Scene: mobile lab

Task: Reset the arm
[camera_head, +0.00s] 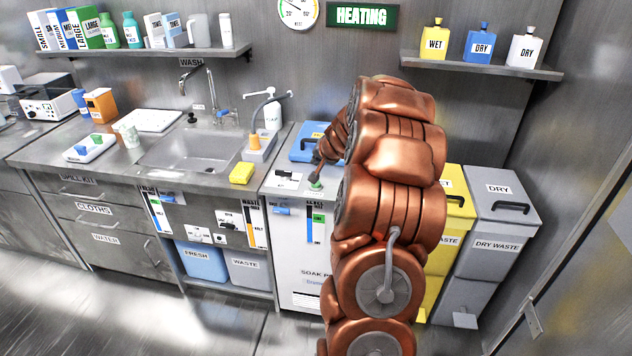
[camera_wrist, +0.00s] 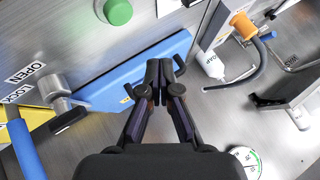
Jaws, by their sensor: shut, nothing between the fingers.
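My copper-coloured arm (camera_head: 390,200) rises from the bottom of the head view and bends over toward the back counter. It covers part of the counter and the bins. My gripper (camera_wrist: 160,68) shows in the wrist view, with its dark fingers together and nothing between them. It is in front of a blue lid (camera_wrist: 112,88); whether it touches the lid cannot be told. A green button (camera_wrist: 118,12) is at the top of the wrist view, apart from the fingers.
A sink (camera_head: 190,150) and a yellow sponge (camera_head: 242,173) are left of my arm. A grey dry-waste bin (camera_head: 503,190) stands right. A shelf (camera_head: 480,66) with flasks is above. In the wrist view, a soap bottle (camera_wrist: 209,64) and a blue handle (camera_wrist: 27,148) flank the gripper.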

